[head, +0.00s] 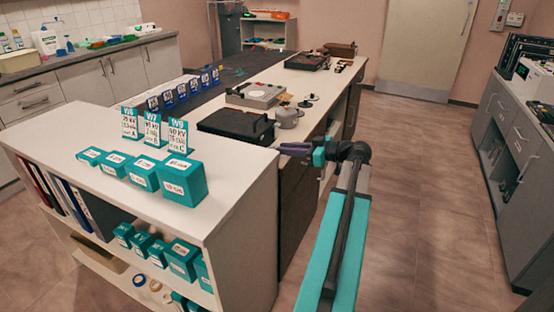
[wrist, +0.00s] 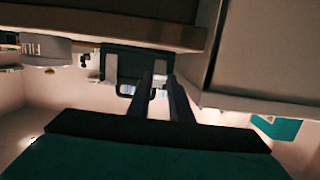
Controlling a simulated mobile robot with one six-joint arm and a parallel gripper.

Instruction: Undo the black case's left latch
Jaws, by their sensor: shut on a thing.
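The black case (head: 236,124) lies closed on the pale counter in the head view. In the wrist view, which is upside down, the case's front (wrist: 134,60) shows with its handle (wrist: 138,92) and two pale latches. One latch (wrist: 111,67) is clear of my gripper. The other latch (wrist: 163,64), on the right in that picture, lies at my fingertips. My gripper (wrist: 160,78) is shut on this latch, and its fingers partly cover it. In the head view my gripper (head: 284,148) reaches left toward the case's front. Whether the latch is lifted cannot be told.
A grey film container (head: 289,116) stands beside the case; it also shows in the wrist view (wrist: 45,48). A pale device (head: 255,95) is behind the case. A white shelf unit (head: 235,190) with teal boxes is close at left. The floor (head: 420,190) at right is clear.

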